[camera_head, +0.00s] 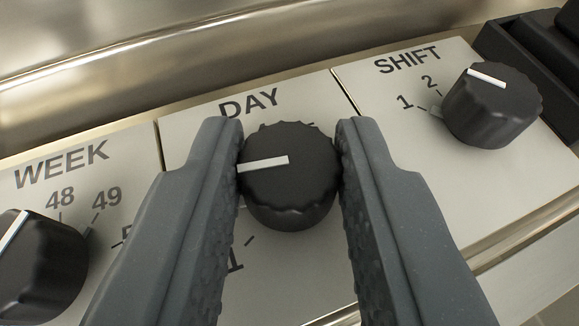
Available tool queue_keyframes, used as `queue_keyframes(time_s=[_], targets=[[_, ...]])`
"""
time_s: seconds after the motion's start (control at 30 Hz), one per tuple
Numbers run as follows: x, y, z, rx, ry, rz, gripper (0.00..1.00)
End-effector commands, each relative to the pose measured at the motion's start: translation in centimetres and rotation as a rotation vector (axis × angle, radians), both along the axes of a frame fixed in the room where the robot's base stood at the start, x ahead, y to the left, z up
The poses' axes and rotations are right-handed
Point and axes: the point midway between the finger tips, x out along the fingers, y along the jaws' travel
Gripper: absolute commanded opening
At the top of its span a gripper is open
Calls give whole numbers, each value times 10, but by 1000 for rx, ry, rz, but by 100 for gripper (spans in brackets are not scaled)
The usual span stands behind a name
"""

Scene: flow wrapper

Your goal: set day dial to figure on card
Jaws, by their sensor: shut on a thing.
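The day dial (292,196) is a dark ribbed knob with a white pointer line on top, on a pale panel labelled DAY. Its white line points left in the picture. My gripper (293,165) is shut on the day dial, one finger on its left side and one on its right. The fingers hide most of the figures around the dial. A figure 1 (235,259) shows below left of the dial, partly covered by the left finger. The card is not in view.
The week dial (38,265) is at the left, with 48 and 49 printed above it. The shift dial (492,107) is at the upper right, with 1 and 2 beside it. A dark block (540,60) stands beyond it. A shiny metal surface (200,40) runs behind the panels.

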Motion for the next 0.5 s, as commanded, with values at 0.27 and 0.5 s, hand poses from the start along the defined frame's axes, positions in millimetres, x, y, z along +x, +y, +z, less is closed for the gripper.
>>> queue_keyframes(time_s=[0.27,0.5], targets=[[0,-2,1,1,5,87,2],[0,-5,2,2,9,215,2]])
